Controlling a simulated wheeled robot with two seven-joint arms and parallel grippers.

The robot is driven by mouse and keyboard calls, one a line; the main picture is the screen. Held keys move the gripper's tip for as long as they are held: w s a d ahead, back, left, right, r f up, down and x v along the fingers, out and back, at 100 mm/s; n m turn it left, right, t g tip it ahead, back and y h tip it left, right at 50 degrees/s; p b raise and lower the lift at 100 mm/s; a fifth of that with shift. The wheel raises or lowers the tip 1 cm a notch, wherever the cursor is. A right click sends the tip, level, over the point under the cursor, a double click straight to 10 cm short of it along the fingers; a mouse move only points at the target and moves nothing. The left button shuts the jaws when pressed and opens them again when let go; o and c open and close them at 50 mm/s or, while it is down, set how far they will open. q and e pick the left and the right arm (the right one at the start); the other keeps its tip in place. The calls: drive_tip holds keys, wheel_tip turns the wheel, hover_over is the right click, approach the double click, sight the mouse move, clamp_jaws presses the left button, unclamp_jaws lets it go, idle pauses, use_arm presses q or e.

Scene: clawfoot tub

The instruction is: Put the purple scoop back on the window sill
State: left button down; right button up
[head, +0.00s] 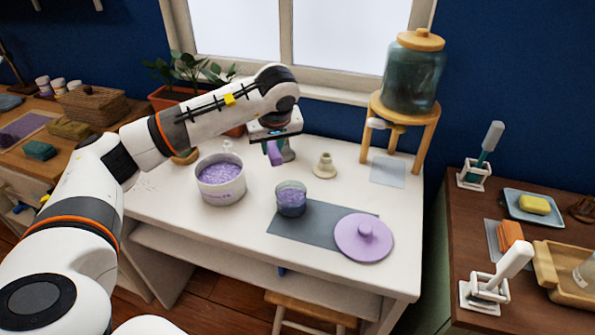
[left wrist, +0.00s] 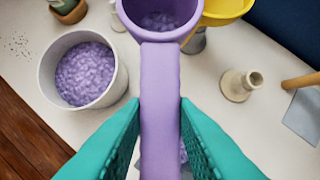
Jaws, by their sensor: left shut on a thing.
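The purple scoop (head: 274,153) hangs in my left gripper (head: 277,137) above the back of the white table. In the left wrist view, the teal fingers (left wrist: 160,125) are shut on the handle of the scoop (left wrist: 160,75). Its round cup is at the top, with purple grains visible in or through it, I cannot tell which. The pale window sill (head: 335,95) runs along the wall behind the table, partly hidden by my left arm. The scoop is in front of the sill and apart from it. My right gripper is not in view.
A white tub of purple grains (head: 221,185), a glass jar (head: 291,200), a small cream stand (head: 325,166) and a purple lid (head: 363,240) are on the table (head: 190,230). A glass dispenser (head: 413,75) stands right of the window. A potted plant (head: 170,97) is at left.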

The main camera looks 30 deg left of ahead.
use_arm(q)
drive_tip(key=shift+w+a+n, duration=0.2)
drive_tip(key=shift+a+n, duration=0.3)
drive_tip(key=shift+a, duration=0.7)
wheel_tip(320, 180, down, 6)
drive_tip(key=a+n+b, duration=0.1)
drive_tip(key=a+b, duration=0.1)
drive_tip(key=b, duration=0.1)
drive_tip(key=shift+g, duration=0.3)
drive_tip(key=shift+w, duration=0.1)
drive_tip(key=shift+f+b, duration=1.45)
drive_tip(key=shift+f, duration=1.35)
drive_tip(key=shift+d, duration=0.1)
